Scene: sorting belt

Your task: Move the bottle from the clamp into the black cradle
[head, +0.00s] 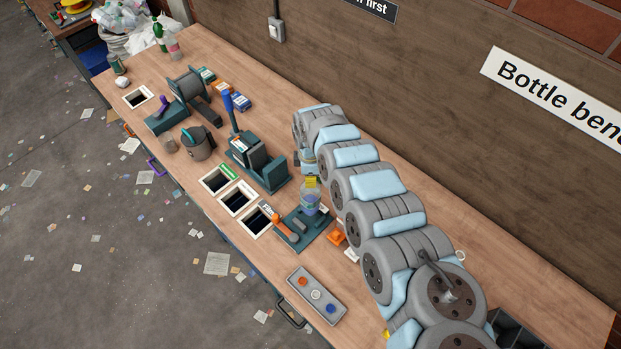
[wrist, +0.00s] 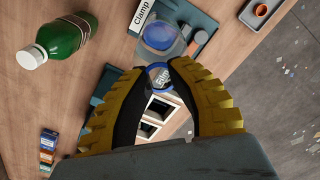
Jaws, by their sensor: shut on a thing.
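A clear bottle with a blue-purple label (head: 310,203) stands upright over the teal clamp base (head: 292,238), which has an orange handle (head: 285,227). I cannot tell whether the bottle touches the base. My gripper (head: 312,182) is shut on its upper part from above. In the wrist view the yellow-padded fingers of my gripper (wrist: 162,80) close around the bottle, and its clear, blue-tinted body (wrist: 160,36) shows beyond them beside the "Clamp" label (wrist: 142,14). I cannot make out the black cradle for certain; a black open holder (head: 512,332) is partly cut off at the lower right.
A green bottle with a white cap (wrist: 63,40) is near my gripper in the wrist view. Framed openings (head: 237,199) line the front edge left of the clamp. A teal fixture (head: 262,168) stands behind them. A button tray (head: 316,296) lies in front. My arm hides much bench.

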